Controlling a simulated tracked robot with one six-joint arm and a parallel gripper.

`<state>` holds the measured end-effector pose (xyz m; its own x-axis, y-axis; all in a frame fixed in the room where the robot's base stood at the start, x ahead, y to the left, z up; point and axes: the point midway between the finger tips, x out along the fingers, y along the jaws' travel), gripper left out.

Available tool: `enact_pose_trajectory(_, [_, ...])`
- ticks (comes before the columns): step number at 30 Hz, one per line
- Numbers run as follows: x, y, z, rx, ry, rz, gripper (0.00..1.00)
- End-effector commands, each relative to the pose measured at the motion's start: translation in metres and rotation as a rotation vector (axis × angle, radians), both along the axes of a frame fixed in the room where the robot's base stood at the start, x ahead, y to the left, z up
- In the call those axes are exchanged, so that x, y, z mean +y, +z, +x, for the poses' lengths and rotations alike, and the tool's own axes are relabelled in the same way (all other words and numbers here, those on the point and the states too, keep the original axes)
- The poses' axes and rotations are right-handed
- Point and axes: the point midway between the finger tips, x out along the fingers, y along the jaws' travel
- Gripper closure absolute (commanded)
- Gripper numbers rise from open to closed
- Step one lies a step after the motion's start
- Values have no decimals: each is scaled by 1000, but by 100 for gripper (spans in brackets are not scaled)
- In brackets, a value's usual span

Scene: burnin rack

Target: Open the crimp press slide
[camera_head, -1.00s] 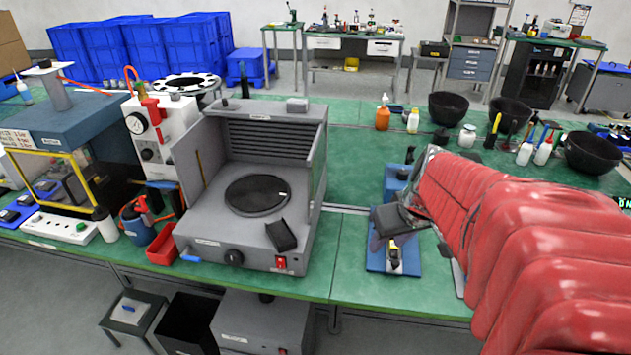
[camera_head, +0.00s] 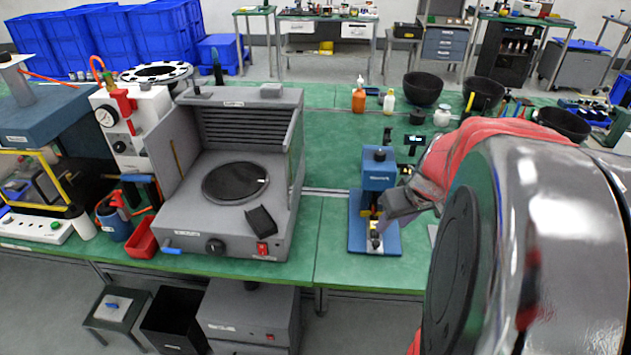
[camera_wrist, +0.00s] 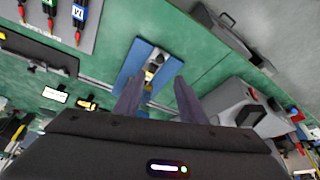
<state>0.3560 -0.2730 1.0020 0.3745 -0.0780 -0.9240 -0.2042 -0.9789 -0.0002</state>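A small blue press (camera_head: 378,181), apparently the crimp press, stands upright on a blue base plate near the bench's front edge. A yellow, black and silver part sits low at its front; I cannot tell how far its slide is open. My gripper (camera_head: 392,207) is at the right of the press, its fingers reaching toward the front part and overlapping it in the head view. Whether they touch is unclear. In the wrist view the blue base (camera_wrist: 133,64) lies beyond the two dark fingers of my gripper (camera_wrist: 157,92), which are apart with nothing between them.
A grey machine (camera_head: 217,240) with a round black plate stands left of the press. A red bin (camera_head: 140,237) is further left. Black bowls (camera_head: 424,88) and bottles stand behind. Green bench top (camera_head: 335,240) is clear between the grey machine and the press.

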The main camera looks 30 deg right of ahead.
Motion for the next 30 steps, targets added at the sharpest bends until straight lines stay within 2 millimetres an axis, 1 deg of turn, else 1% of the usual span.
enact_pose_trajectory(3, [0,-14,5,2,0,3,63])
enact_pose_trajectory(15, [-4,-58,23,3,1,2,63])
enact_pose_trajectory(24, [-7,-89,35,3,-1,2,63])
enact_pose_trajectory(30, [-9,-106,42,1,-1,1,63])
